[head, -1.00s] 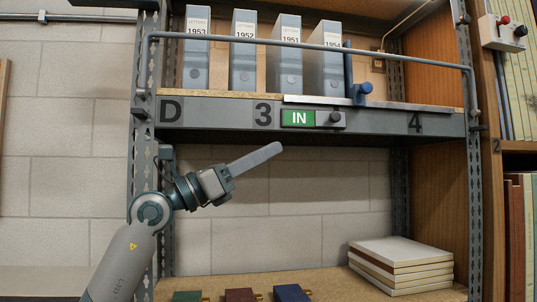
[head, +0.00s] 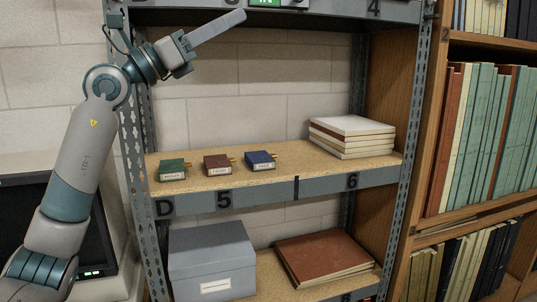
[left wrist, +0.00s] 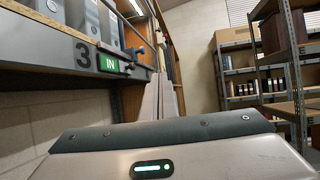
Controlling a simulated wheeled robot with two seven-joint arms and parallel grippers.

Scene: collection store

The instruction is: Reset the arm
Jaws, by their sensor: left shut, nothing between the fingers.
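My left gripper (head: 241,15) is raised at the upper left in the head view, just under the upper shelf edge with the green IN plate (head: 264,3). Its long grey fingers are together and hold nothing. In the left wrist view the closed fingers (left wrist: 165,96) point away along the shelf front, with the IN plate (left wrist: 110,64) to their left. The arm is stretched upward from the lower left, clear of the middle shelf. My right gripper is in neither view.
The middle shelf (head: 285,172) holds green (head: 172,169), red (head: 217,164) and blue (head: 260,160) small boxes and a stack of books (head: 352,136). Below are a grey box (head: 212,262) and a brown folder (head: 325,257). A perforated upright (head: 131,160) stands close beside my left arm.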

